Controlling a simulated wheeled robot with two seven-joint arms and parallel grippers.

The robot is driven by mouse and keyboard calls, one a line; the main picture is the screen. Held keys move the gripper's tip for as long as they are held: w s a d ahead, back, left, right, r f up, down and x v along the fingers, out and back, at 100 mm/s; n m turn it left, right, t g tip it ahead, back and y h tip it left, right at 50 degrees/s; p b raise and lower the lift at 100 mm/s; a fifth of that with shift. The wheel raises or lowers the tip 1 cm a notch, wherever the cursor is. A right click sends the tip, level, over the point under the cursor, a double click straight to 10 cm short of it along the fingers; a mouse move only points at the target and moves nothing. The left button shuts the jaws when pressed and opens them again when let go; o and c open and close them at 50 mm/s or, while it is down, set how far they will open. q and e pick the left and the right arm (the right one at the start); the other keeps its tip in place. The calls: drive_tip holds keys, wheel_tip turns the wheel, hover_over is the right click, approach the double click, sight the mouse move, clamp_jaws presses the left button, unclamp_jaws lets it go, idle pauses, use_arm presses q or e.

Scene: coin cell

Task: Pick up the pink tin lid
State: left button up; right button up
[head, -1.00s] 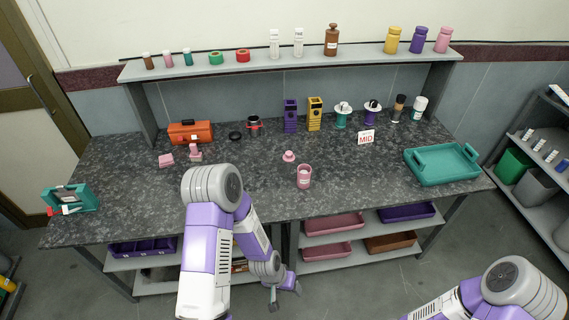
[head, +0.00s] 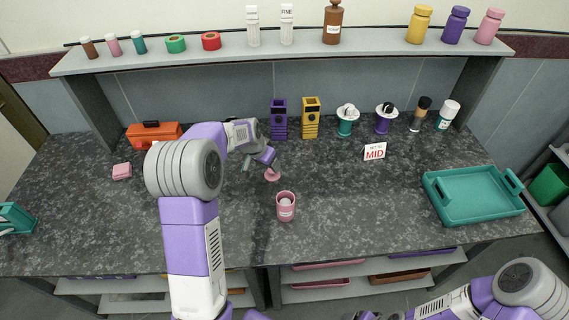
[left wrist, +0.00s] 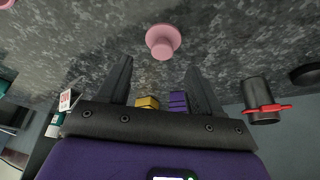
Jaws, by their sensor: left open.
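The pink tin lid (head: 272,175) lies on the dark speckled worktop, with its knob up. It also shows in the left wrist view (left wrist: 163,41), just beyond my fingertips and between their lines. My left gripper (head: 258,163) is open and empty, close above and behind the lid; its two dark fingers show in the left wrist view (left wrist: 158,75). The pink tin (head: 286,208) stands upright in front of the lid, with something pale inside. My right arm shows at the bottom right, but its gripper cannot be made out.
A purple holder (head: 279,118) and a yellow holder (head: 311,118) stand behind the lid. A MID sign (head: 374,152) and a teal tray (head: 474,194) are to the right. A pink block (head: 122,171) lies left. The worktop right of the tin is clear.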

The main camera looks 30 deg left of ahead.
sight(272, 172)
use_arm(q)
drive_tip(key=shift+w+a+f, duration=0.1)
drive_tip(key=shift+w+f, duration=0.15)
drive_tip(key=shift+w, duration=0.15)
drive_tip(key=shift+f+b, duration=0.35)
drive_tip(key=shift+f, duration=0.3)
drive_tip(key=b+x, duration=0.1)
drive_tip(key=x, duration=0.4)
drive_tip(key=shift+f+b, duration=0.1)
drive_tip(key=shift+b, duration=0.25)
